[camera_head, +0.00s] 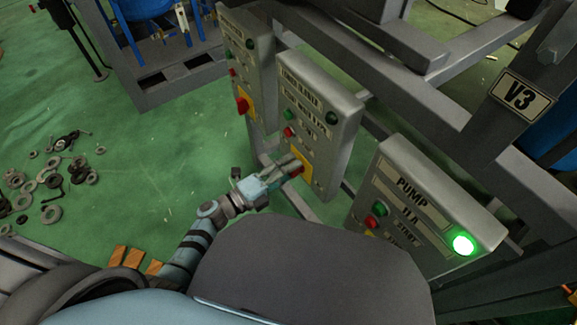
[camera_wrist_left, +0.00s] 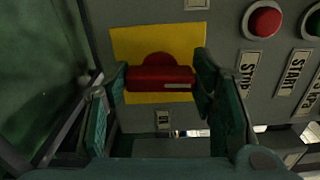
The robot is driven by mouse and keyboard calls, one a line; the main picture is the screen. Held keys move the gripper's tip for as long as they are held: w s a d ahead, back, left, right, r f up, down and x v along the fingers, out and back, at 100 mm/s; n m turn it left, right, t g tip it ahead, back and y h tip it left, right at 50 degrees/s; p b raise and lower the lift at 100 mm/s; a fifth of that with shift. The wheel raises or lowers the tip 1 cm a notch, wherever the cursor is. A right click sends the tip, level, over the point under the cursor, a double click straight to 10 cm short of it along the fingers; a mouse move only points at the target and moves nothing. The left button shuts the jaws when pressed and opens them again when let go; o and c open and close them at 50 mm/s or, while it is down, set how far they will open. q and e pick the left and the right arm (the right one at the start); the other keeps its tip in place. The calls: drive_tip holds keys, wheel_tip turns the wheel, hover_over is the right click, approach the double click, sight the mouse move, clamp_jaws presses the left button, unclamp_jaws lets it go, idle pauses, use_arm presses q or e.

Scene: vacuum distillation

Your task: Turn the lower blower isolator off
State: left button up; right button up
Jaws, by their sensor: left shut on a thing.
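The blower isolator is a red rotary handle (camera_wrist_left: 160,78) on a yellow plate (camera_wrist_left: 125,42). It sits low on a grey control box (camera_head: 322,98), the middle of three boxes in the head view. The yellow plate also shows there (camera_head: 307,166), with the handle mostly hidden by my gripper. My left gripper (camera_head: 288,172) is shut on the red handle, with one green-padded finger at each end of it in the left wrist view (camera_wrist_left: 162,77). The handle's bar lies across the wrist picture. My right gripper is not in view.
A PUMP box (camera_head: 425,205) with a lit green lamp (camera_head: 463,244) stands to the right. Another grey box with its own red and yellow isolator (camera_head: 243,105) is to the left. Loose metal rings (camera_head: 50,214) lie on the green floor. Grey frame beams run behind the boxes.

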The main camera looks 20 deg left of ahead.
use_arm(q)
drive_tip(key=shift+n, duration=0.4)
drive_tip(key=o, duration=1.1)
drive_tip(key=shift+o, duration=0.2)
drive_tip(key=v, duration=1.2)
